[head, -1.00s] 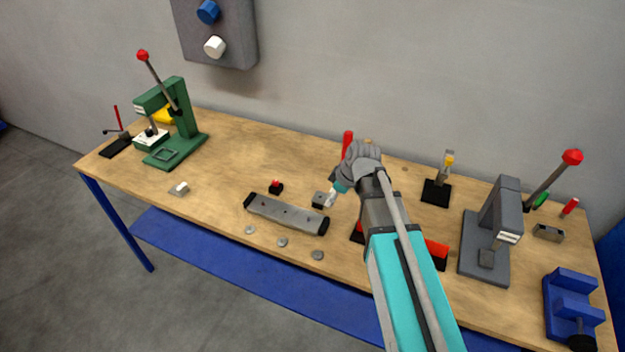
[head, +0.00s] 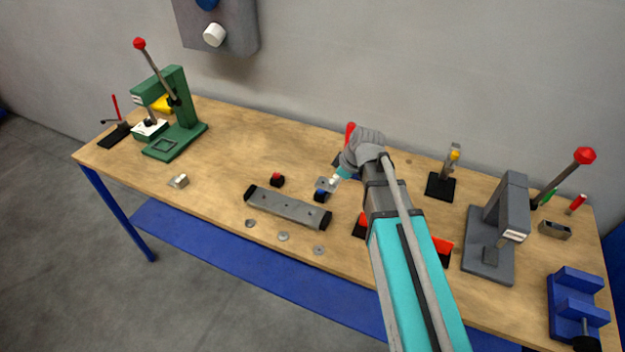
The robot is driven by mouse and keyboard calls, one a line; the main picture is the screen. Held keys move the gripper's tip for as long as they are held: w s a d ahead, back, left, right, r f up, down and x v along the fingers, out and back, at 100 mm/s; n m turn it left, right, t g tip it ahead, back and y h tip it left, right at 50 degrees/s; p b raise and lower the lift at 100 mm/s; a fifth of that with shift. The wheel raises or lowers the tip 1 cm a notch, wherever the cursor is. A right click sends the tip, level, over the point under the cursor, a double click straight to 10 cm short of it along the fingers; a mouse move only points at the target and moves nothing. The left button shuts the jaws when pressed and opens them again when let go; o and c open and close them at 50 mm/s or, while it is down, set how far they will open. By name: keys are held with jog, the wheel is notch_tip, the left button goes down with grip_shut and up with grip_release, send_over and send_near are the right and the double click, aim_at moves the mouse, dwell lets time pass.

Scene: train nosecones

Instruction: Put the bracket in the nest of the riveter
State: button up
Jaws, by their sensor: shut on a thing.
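My gripper (head: 338,177) is near the middle of the bench, pointing down-left. It is shut on a small grey plate-like piece with a hole, likely the bracket (head: 325,184). The piece is just above a small dark block with blue on it (head: 321,196); whether they touch is unclear. Two lever presses could be the riveter, and I cannot tell which. The green one (head: 180,105) stands at the far left with a square-outlined nest (head: 165,146) on its base. The grey one (head: 510,210) stands at the right with a small block on its base.
A long grey bar with black ends (head: 288,207) lies left of my gripper, with several discs in front. A small red-topped black block (head: 277,180), a small metal piece (head: 178,181) and a blue vise (head: 577,305) are also on the bench.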

jog(key=shift+s+d+r, duration=0.1)
jog(key=shift+d, duration=0.15)
dwell(0.3)
jog(key=w+a+f+b, duration=0.1)
jog(key=w+f+b, duration=0.1)
jog(key=w, duration=0.2)
jog(key=w+a+f+b, duration=0.1)
jog(key=w+f+b, duration=0.2)
jog(key=w, duration=0.1)
jog(key=w+a+f+b, duration=0.1)
jog(key=w+f+b, duration=0.2)
jog(key=w, duration=0.1)
jog(key=shift+f, duration=0.2)
jog(key=shift+w+f+b, duration=0.3)
jog(key=shift+w+b, duration=0.1)
jog(key=shift+b, duration=0.05)
jog(key=shift+f, duration=0.1)
jog(key=shift+w+a+f+b, duration=0.1)
jog(key=shift+w+f+b, duration=0.35)
jog(key=shift+f+b, duration=1.5)
jog(key=shift+b, duration=0.1)
jog(key=shift+f, duration=0.1)
